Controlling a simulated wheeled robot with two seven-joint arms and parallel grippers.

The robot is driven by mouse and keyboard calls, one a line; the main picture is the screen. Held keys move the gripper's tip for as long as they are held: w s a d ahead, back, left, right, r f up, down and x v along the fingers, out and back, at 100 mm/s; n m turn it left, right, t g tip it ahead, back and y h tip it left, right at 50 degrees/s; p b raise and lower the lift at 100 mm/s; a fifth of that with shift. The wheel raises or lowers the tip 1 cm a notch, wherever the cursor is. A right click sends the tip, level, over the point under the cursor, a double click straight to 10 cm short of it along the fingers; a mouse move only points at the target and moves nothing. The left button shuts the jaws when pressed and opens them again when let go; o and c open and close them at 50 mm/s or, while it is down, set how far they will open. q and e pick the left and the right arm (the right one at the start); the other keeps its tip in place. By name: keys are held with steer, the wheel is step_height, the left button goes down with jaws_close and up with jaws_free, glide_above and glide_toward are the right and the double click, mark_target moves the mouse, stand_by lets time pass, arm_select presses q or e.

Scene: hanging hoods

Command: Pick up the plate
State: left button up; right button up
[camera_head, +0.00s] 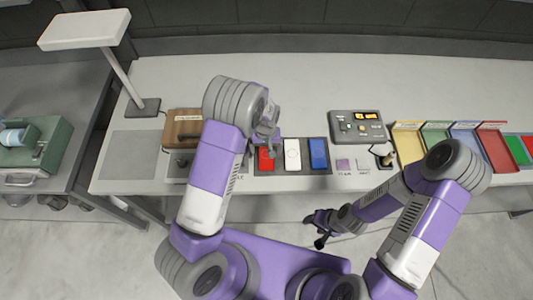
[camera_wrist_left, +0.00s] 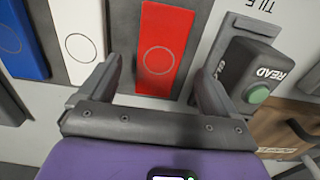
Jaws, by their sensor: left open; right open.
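Three flat rectangular plates lie in a row in dark slots on the table: a red plate (camera_head: 266,160), a white plate (camera_head: 292,153) and a blue plate (camera_head: 319,153). In the left wrist view the red plate (camera_wrist_left: 164,40) shows between the fingers of my left gripper (camera_wrist_left: 158,75), which is open and empty. The white plate (camera_wrist_left: 76,38) and blue plate (camera_wrist_left: 19,40) show to its left. In the head view my left gripper (camera_head: 268,130) partly hides the red plate. My right gripper (camera_head: 319,228) is open and empty, in front of the table's front edge.
A grey reader with a green button (camera_wrist_left: 257,93) stands beside the red plate. A wooden box (camera_head: 184,126) and a lamp (camera_head: 142,106) are at left. A display device (camera_head: 358,126) stands behind the blue plate's right. Coloured trays (camera_head: 410,144) line the right.

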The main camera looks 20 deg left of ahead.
mark_target(266, 154)
arm_select(q)
step_height(266, 154, down, 4)
steer(key=shift+w+r, duration=0.1)
steer(key=shift+r, duration=0.1)
steer(key=c, duration=1.2)
